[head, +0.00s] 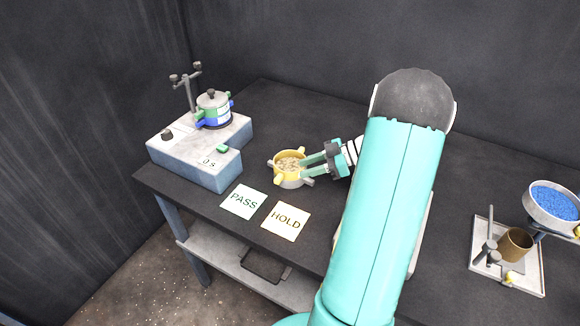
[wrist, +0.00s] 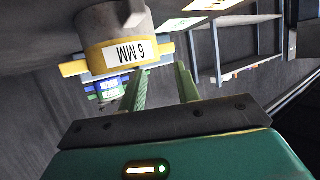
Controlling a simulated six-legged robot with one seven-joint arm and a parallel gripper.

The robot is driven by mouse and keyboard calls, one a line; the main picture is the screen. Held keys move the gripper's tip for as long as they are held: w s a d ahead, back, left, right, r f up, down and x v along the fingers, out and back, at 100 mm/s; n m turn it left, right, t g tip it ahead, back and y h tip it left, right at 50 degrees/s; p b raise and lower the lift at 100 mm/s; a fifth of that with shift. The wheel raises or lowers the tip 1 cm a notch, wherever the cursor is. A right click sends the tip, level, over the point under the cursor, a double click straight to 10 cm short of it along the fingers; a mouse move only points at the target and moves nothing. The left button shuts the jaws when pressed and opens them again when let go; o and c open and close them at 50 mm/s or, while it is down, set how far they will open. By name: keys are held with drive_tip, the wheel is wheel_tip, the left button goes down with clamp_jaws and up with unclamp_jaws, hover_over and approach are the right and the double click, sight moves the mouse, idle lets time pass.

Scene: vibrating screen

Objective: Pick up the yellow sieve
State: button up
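The yellow sieve (head: 287,157) stands on the dark table, a yellow ring with side lugs on a grey base, with pale grains inside. A yellow lug shows just past the fingertips. I cannot tell if a finger touches the sieve.
A grey shaker box (head: 200,150) carries a green and blue sieve stack (head: 213,108) at the back left. PASS (head: 243,202) and HOLD (head: 286,221) cards lie in front of the sieve. A bowl of blue grains (head: 553,203) and a brown cup (head: 515,245) are at right.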

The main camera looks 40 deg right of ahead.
sight(286, 167)
drive_tip(key=x, duration=0.5)
drive_tip(key=shift+a+f, duration=0.1)
drive_tip(key=shift+f, duration=0.05)
clamp_jaws()
